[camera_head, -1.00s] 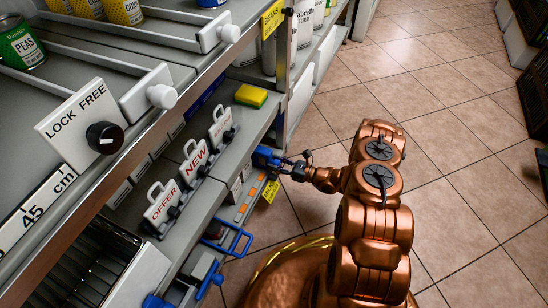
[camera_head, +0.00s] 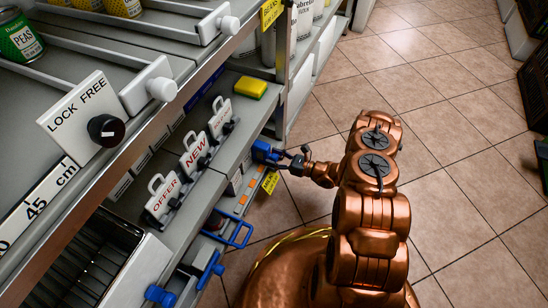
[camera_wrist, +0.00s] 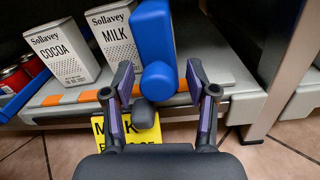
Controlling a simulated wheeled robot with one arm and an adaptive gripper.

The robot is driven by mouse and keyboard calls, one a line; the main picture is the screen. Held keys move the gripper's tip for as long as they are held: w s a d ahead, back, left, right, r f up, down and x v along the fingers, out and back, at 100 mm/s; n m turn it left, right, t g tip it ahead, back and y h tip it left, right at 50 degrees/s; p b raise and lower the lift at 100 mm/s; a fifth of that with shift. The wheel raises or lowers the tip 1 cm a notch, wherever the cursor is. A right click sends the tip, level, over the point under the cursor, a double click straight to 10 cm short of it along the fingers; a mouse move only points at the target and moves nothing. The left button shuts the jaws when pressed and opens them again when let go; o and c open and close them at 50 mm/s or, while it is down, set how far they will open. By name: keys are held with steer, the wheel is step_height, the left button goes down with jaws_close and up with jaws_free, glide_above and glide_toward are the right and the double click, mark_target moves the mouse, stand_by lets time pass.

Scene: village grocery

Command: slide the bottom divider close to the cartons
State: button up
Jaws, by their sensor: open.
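In the wrist view, a blue divider (camera_wrist: 153,30) with a rounded blue knob (camera_wrist: 158,82) at its front stands on the bottom shelf. My gripper (camera_wrist: 159,84) is open, one finger on each side of the knob; whether either touches it I cannot tell. Two white Sollavey cartons, COCOA (camera_wrist: 62,50) and MILK (camera_wrist: 114,38), stand left of the divider. The divider partly covers the MILK carton's right side, so the gap between them is unclear. In the head view, my gripper (camera_head: 298,162) is at the blue divider front (camera_head: 264,152); the cartons are mostly hidden under upper shelves.
A yellow price tag (camera_wrist: 165,132) hangs from the shelf front below my gripper. A shelf upright (camera_wrist: 283,75) stands to the right. Red cans (camera_wrist: 20,76) are at the left. Blue-handled fittings (camera_head: 230,232) jut out nearer my base. The tiled floor (camera_head: 440,90) is open.

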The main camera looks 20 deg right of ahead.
steer(key=v, duration=1.2)
steer(key=shift+s, duration=0.15)
